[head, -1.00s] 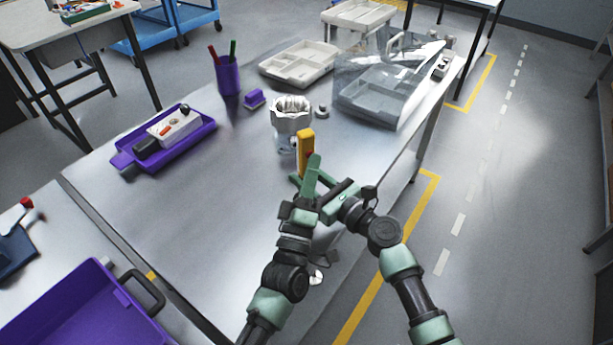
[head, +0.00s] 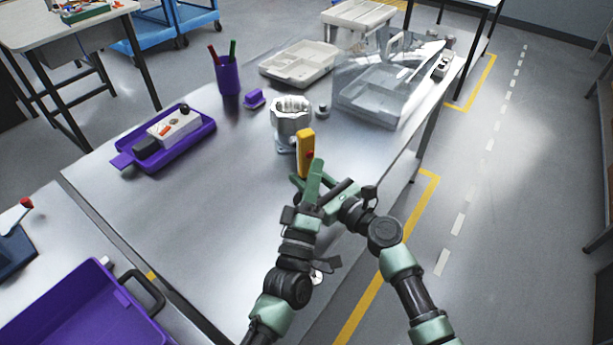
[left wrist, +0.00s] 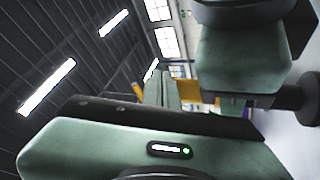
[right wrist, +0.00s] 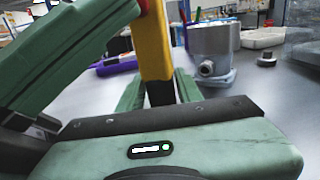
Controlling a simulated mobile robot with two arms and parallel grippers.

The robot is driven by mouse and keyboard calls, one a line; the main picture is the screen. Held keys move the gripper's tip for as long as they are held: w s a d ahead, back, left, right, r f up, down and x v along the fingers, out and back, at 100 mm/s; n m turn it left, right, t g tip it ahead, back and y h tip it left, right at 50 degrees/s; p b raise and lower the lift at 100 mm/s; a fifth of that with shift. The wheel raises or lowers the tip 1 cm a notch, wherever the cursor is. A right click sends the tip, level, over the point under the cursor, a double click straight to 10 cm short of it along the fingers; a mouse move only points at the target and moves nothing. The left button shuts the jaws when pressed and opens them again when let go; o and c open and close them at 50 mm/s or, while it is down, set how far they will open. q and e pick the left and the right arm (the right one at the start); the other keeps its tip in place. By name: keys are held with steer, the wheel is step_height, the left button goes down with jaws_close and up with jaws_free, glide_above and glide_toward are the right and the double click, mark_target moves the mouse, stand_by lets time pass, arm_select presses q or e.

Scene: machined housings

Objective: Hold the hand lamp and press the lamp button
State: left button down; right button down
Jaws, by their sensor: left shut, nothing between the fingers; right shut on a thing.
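The hand lamp (head: 305,150) is a yellow upright bar with a red button (head: 311,155) on its right side in the head view. My right gripper (head: 299,183) is shut on the lamp's lower part. The right wrist view shows the yellow body (right wrist: 154,55) between its fingers. My left gripper (head: 316,168) is shut and empty, its fingertips close to the button. I cannot tell whether they touch it. The left wrist view shows its closed fingers (left wrist: 167,88) with yellow (left wrist: 186,89) beside them. The left gripper partly hides the lamp's lower part in the head view.
A grey machined housing (head: 291,118) stands just behind the lamp, with a small dark knob-like part (head: 322,110) beside it. A purple tray (head: 203,134) with a device lies left. A purple pen cup (head: 228,78), pale tray (head: 298,72) and clear cover (head: 385,85) stand farther back.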

arm_select(q)
steer(key=shift+s+d, duration=0.4)
steer(key=shift+s, duration=0.45)
steer(key=shift+s+d, duration=0.45)
steer(key=shift+s, duration=0.45)
steer(key=shift+s+d, duration=0.4)
steer(key=shift+s, duration=0.45)
arm_select(e)
steer(key=c, duration=0.9)
jaws_free()
steer(key=shift+o, duration=0.2)
